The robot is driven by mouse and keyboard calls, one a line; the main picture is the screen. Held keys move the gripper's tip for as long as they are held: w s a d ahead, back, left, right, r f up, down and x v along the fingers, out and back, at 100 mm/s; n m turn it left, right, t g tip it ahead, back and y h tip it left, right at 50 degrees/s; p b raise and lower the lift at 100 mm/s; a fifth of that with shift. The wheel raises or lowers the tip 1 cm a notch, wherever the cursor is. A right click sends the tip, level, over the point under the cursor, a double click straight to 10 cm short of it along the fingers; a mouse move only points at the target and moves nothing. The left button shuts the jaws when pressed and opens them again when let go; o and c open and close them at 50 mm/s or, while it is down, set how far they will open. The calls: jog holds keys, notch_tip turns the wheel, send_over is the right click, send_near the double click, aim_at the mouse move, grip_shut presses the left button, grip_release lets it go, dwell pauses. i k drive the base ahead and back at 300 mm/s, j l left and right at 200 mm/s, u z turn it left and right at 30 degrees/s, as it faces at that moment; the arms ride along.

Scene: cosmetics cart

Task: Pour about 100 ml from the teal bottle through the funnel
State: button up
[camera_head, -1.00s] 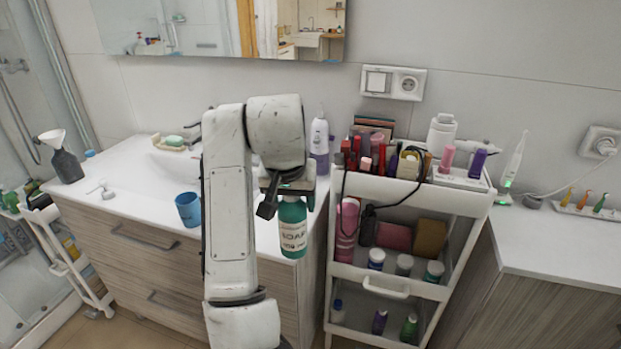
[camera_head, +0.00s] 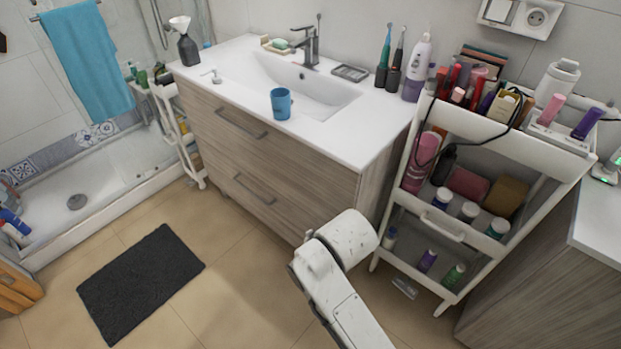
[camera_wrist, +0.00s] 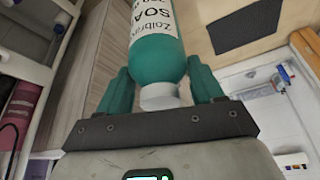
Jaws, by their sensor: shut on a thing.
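The teal bottle (camera_wrist: 157,62) is in the wrist view, between the two fingers of my gripper (camera_wrist: 162,80), which is shut on it. Its white cap (camera_wrist: 159,96) is towards my palm, and its label reads SOAP. The bottle's far end is cut off by the frame. The white funnel (camera_head: 179,22) sits in the neck of a dark grey bottle (camera_head: 188,50) at the far left end of the counter in the head view. My gripper and the teal bottle are out of the head view; only part of my arm shows, low in the middle.
The white counter (camera_head: 350,125) holds a basin, a blue cup (camera_head: 281,103) near its front edge and toothbrushes. The loaded cosmetics cart (camera_head: 440,213) stands to the right. A dark mat (camera_head: 140,283) lies on open floor at the left.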

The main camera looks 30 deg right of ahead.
aim_at(181, 23)
jog(key=i+j+u, duration=0.25)
jog(key=i, duration=1.55)
jog(key=i+l+u, duration=0.1)
jog(key=i+u, duration=0.15)
jog(key=i, duration=1.5)
